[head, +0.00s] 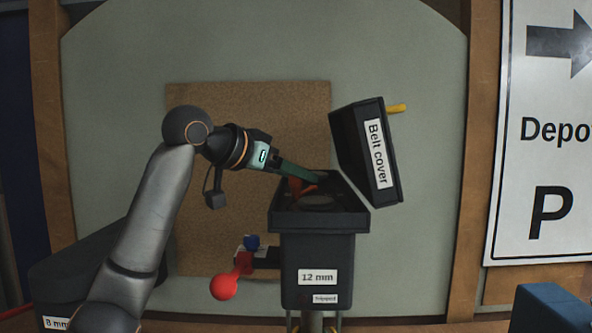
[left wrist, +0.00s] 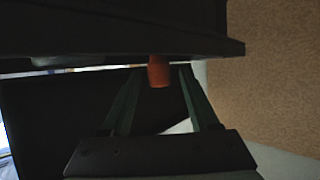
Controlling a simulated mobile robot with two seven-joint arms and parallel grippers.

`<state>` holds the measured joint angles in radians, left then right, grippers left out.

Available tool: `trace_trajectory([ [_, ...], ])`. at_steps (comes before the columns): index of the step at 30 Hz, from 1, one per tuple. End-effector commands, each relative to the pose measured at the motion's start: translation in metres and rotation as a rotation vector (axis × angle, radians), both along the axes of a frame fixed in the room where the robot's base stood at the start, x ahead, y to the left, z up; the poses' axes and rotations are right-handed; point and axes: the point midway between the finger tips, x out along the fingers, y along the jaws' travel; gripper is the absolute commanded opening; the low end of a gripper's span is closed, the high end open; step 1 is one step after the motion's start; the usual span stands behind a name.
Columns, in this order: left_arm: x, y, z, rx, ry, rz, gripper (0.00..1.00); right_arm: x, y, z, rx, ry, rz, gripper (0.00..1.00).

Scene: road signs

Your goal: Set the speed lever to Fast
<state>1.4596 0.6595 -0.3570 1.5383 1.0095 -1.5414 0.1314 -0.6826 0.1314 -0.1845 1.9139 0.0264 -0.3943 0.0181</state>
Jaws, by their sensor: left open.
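A black machine (head: 318,270) labelled "12 mm" stands at centre with its belt cover (head: 378,150) swung open to the right. An orange-red lever (head: 298,187) shows in its open top; no Fast marking is readable. My left gripper (head: 316,180) reaches down from the left into this opening. In the left wrist view, an orange stub (left wrist: 159,71) shows between the tips of the two open green fingers, with gaps on both sides. The fingers do not appear closed on it. The lever's base is partly hidden by the gripper. My right gripper is not in view.
A red ball-ended handle (head: 224,287) and a blue knob (head: 251,242) stick out on the machine's left. A yellow tab (head: 396,108) projects from behind the cover. A dark box labelled "8 mm" (head: 55,323) is at lower left. A white Depot sign (head: 545,150) stands at right.

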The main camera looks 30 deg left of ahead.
Motion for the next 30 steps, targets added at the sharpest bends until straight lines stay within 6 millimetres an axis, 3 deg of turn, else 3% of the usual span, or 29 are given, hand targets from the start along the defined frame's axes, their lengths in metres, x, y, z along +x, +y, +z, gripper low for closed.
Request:
trace_trajectory([
  [11,0.0049,-0.0021,-0.0024,0.0,-0.001,-0.001,0.6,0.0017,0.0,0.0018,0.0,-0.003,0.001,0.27],
  [27,0.0045,-0.0017,-0.0021,0.001,-0.001,0.0,0.0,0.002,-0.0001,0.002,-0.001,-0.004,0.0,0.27],
  [30,0.0045,-0.0017,-0.0021,0.001,-0.001,0.0,0.0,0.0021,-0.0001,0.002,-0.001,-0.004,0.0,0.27],
])
